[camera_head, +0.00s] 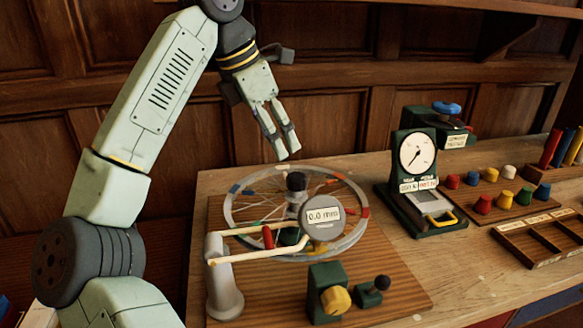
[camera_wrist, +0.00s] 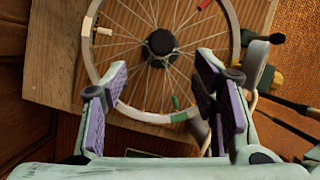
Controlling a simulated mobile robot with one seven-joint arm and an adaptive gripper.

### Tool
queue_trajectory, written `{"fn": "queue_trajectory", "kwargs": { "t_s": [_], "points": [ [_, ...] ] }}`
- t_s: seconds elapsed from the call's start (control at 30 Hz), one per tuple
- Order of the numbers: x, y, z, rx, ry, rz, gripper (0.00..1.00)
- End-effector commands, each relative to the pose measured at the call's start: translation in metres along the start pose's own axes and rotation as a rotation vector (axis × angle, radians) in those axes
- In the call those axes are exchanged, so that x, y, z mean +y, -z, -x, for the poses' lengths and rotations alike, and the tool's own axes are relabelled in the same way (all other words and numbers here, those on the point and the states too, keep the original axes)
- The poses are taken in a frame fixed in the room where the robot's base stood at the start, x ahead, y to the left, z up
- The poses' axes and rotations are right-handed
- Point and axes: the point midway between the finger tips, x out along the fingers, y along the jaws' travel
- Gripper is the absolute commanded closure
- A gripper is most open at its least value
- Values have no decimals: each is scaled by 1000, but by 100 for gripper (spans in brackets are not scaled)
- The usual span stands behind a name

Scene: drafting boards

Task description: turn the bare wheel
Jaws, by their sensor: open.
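The bare spoked wheel (camera_head: 345,240) lies flat on a wooden board on the bench, with coloured marks on its rim and a dark hub knob (camera_head: 296,182) at its middle. In the wrist view the wheel (camera_wrist: 236,50) shows with its dark hub (camera_wrist: 160,43) beyond the fingers. My gripper (camera_head: 287,155) is above the back of the wheel, pointing down. Its fingers are apart with nothing between them, and they also show in the wrist view (camera_wrist: 165,100). I cannot tell the exact height of the fingertips above the rim.
A gauge reading 0.0 mm (camera_head: 322,216) and pale arms from a grey post (camera_head: 221,275) reach over the wheel's front. A yellow knob (camera_head: 335,300) stands in front. A dial stand (camera_head: 417,152), coloured pegs (camera_head: 483,204) and a wooden tray (camera_head: 532,237) are to the right.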

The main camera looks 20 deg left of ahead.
Motion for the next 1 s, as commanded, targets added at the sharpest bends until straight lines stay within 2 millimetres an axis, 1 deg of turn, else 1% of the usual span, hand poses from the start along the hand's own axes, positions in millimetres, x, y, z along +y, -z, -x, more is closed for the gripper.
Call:
{"fn": "queue_trajectory", "kwargs": {
  "t_s": [0.3,0.5,0.7,0.97,1.0],
  "points": [
    [-1,-2,-56,-5,5,-3,46],
    [-2,-2,-85,-5,4,-3,46],
    [-1,-2,-98,-5,1,-1,46],
    [-1,-2,-99,-4,0,-1,46],
    [-1,-1,-99,-4,0,-1,48]
  ]
}}
